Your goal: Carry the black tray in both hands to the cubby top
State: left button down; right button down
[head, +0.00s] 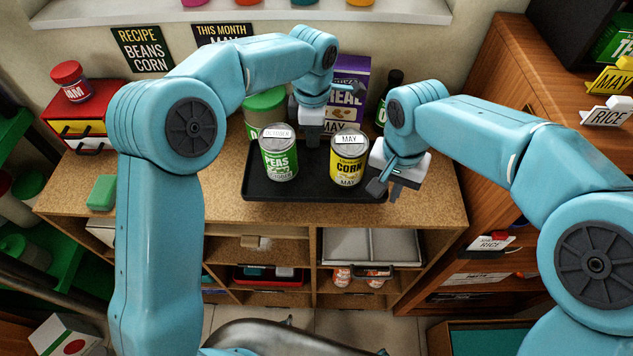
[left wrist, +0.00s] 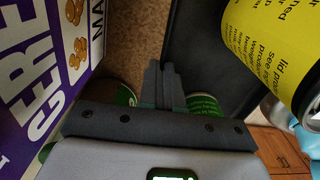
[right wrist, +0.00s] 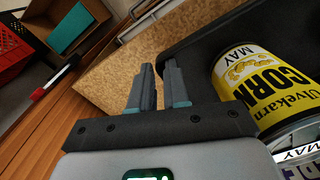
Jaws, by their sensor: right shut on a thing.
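The black tray (head: 300,192) lies flat on the cubby top (head: 225,205). On it stand upright a green peas can (head: 279,160) labelled OCTOBER and a yellow corn can (head: 347,170) labelled MAY. My right gripper (head: 385,191) is shut on the tray's right rim; its fingers (right wrist: 158,78) also show in the right wrist view, beside the corn can (right wrist: 250,85). My left gripper (head: 312,138) is at the tray's far edge, behind the cans. Its fingers (left wrist: 162,75) look shut together beside the tray edge (left wrist: 190,60); I see no rim between them.
A purple cereal box (head: 350,80), a green-lidded jar (head: 265,105) and a dark bottle (head: 390,90) stand behind the tray. A green sponge (head: 101,193) and a small drawer box (head: 85,120) with a jam jar (head: 70,80) are at left. A wooden cabinet (head: 520,80) stands at right.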

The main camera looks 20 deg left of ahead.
aim_at(313, 150)
pick_arm(q)
jog(key=shift+f, duration=0.15)
pick_arm(e)
jog(key=shift+w+a, duration=0.15)
pick_arm(q)
jog(key=shift+s+d+f, duration=0.1)
pick_arm(e)
jog(key=shift+f, duration=0.15)
